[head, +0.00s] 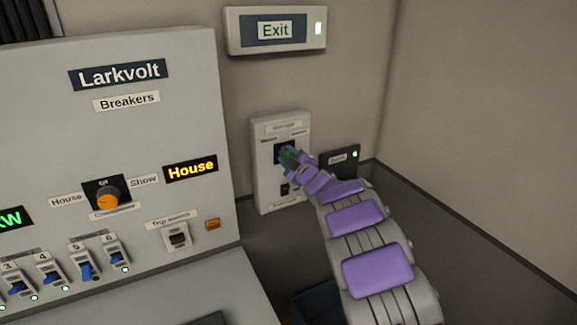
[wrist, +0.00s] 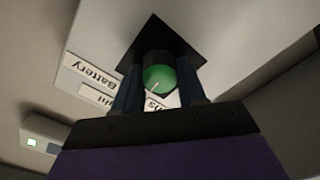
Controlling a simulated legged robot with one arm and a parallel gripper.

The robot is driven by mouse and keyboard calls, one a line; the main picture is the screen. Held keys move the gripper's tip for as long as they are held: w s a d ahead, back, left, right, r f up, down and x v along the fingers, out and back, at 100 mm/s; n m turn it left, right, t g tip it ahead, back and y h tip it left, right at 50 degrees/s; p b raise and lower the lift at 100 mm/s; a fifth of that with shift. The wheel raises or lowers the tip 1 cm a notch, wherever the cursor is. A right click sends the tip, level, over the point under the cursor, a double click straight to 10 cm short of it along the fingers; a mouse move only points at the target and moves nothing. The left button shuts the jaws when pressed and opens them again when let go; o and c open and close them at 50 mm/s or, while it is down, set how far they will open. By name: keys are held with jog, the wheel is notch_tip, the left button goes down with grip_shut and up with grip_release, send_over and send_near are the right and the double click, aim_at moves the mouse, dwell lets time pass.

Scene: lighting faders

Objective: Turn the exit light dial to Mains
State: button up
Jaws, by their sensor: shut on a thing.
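The exit light dial is a green round knob (wrist: 160,78) with a pale pointer line, set on a dark square plate (wrist: 150,45) in the wrist view. My gripper (wrist: 162,88) is shut on the dial, one finger on each side of it. A label reading Battery (wrist: 90,70) shows beside the plate; another label is partly hidden by my fingers. In the head view my gripper (head: 292,157) is at the small white wall box (head: 265,185) and covers most of the dial. The box's small labels are too blurred to read surely there.
An Exit sign (head: 275,31) with a lit green lamp hangs above the box. A small dark unit (head: 340,161) with a green light is just right of my gripper. The large Larkvolt breaker panel (head: 190,115) stands to the left, with an orange dial (head: 108,201) and blue switches.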

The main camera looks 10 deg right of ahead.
jog(key=shift+f+n+b, duration=0.2)
jog(key=shift+n+b, duration=1.6)
jog(key=shift+n, duration=0.2)
jog(key=shift+f+n+b, duration=0.15)
jog(key=shift+n+b, duration=1.6)
jog(key=shift+n, duration=0.25)
jog(key=shift+a, duration=0.1)
jog(key=o, duration=1.1)
jog(key=shift+c, duration=0.2)
jog(key=shift+r, duration=0.15)
jog(key=shift+s, duration=0.2)
jog(key=shift+s, duration=0.25)
jog(key=p+v, duration=0.2)
jog(key=v, duration=1.4)
jog(key=shift+s, duration=0.25)
